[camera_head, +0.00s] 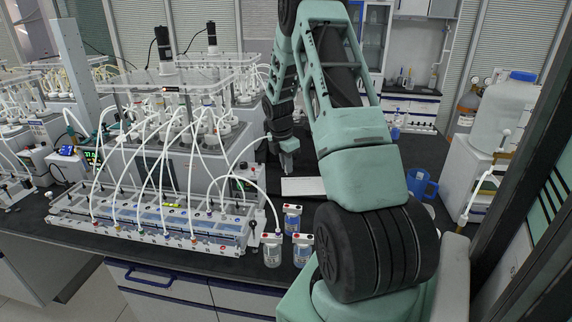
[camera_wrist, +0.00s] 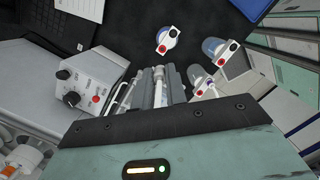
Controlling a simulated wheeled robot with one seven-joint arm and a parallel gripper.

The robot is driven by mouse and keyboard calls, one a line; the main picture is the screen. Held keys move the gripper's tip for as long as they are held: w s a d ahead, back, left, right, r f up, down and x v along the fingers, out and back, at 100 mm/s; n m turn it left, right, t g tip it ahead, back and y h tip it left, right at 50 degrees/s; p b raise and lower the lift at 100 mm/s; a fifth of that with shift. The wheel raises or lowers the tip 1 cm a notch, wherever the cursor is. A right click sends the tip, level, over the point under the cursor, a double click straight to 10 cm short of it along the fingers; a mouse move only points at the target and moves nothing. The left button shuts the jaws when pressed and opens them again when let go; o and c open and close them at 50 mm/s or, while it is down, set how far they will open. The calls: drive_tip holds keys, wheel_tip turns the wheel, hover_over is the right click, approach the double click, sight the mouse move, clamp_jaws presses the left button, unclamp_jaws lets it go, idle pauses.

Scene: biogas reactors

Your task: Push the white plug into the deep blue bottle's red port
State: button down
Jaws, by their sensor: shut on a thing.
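My gripper (camera_head: 289,168) hangs over the bench behind the bottles, fingers down. In the wrist view my gripper (camera_wrist: 160,84) is shut on what looks like the white plug, mostly hidden between the fingers. The deep blue bottle appears to be the rear one (camera_head: 292,219), with a white cap. In the wrist view it (camera_wrist: 171,35) stands beyond the fingertips, apart from them. Its cap has a red port (camera_wrist: 162,49) and a dark port. Two paler bottles stand nearby, one at front right (camera_head: 303,252) and one at front left (camera_head: 271,254).
The reactor rack (camera_head: 150,225) with many white tubes fills the left of the bench. One tube (camera_head: 265,190) arcs down to the front left bottle. A grey control box (camera_wrist: 90,80) stands left of the fingers.

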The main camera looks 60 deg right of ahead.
drive_tip(key=shift+f+b, duration=3.2)
drive_tip(key=shift+f, duration=2.95)
drive_tip(key=shift+f+b, duration=0.3)
drive_tip(key=shift+f, duration=0.8)
drive_tip(key=c, duration=1.3)
unclamp_jaws()
drive_tip(key=shift+c, duration=0.2)
drive_tip(key=shift+r, duration=0.15)
wheel_tip(320, 180, up, 17)
drive_tip(key=w+a+b, duration=0.1)
drive_tip(key=a+b, duration=0.1)
drive_tip(key=b, duration=0.2)
drive_tip(key=shift+a, duration=0.25)
